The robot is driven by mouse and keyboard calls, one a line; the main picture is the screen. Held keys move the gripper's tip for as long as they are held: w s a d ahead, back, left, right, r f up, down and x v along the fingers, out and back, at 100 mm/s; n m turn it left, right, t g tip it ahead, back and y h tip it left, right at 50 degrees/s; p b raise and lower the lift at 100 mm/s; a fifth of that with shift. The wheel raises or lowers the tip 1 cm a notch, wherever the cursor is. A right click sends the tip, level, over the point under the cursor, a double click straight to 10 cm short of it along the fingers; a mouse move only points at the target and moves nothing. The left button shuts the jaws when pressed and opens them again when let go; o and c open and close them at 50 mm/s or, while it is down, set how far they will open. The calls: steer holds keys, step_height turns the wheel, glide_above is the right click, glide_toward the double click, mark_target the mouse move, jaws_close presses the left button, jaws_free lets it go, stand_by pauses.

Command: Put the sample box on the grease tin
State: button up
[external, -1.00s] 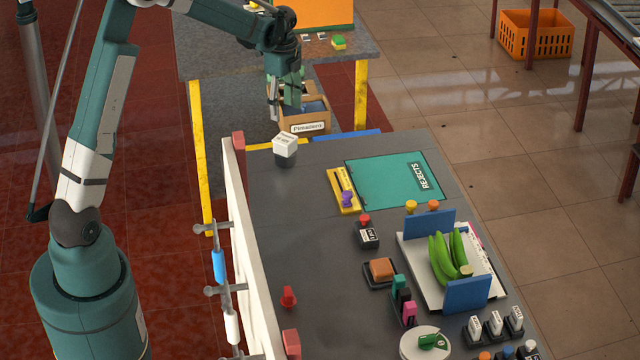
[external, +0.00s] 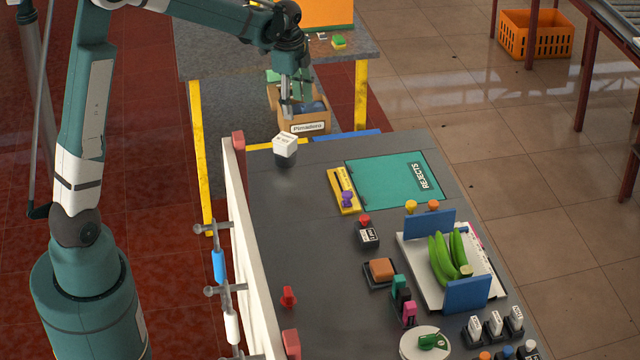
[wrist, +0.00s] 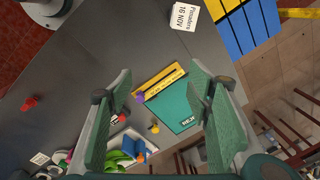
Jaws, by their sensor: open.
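The sample box (external: 285,142) is a small white box with printed lettering at the far left of the grey bench. It appears to rest on a short dark round thing, likely the grease tin (external: 286,162), mostly covered by it. In the wrist view the box's lettered white face (wrist: 184,16) shows at the top; the tin is hidden there. My gripper (external: 295,112) is open and empty. In the external view it appears above and beyond the box, in front of the cardboard carton. In the wrist view nothing is between its green fingers (wrist: 161,82).
The labelled cardboard carton (external: 308,126) stands beyond the bench. A teal REJECTS mat (external: 385,180) and a yellow block (external: 340,192) lie right of the box. Green bananas (external: 447,257) rest in a white tray with blue ends. Bench surface around the box is clear.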

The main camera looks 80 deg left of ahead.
steer(key=s+d+r+n+t, duration=0.1)
steer(key=s+d+r, duration=0.25)
steer(key=d, duration=0.55)
steer(key=s+d+r+n+t, duration=0.15)
steer(key=d+r, duration=0.25)
steer(key=d, duration=0.5)
steer(key=s+d+r+n, duration=0.1)
steer(key=s+d+r, duration=0.25)
steer(key=d, duration=0.55)
steer(key=s+d+f+n+t, duration=0.1)
steer(key=s+d+n+t, duration=0.2)
steer(key=s+d, duration=1.1)
steer(key=d+n, duration=0.1)
steer(key=d, duration=0.2)
steer(key=shift+d+f+t+h, duration=0.2)
steer(key=shift+d+t+h, duration=0.05)
steer(key=shift+t+h, duration=0.1)
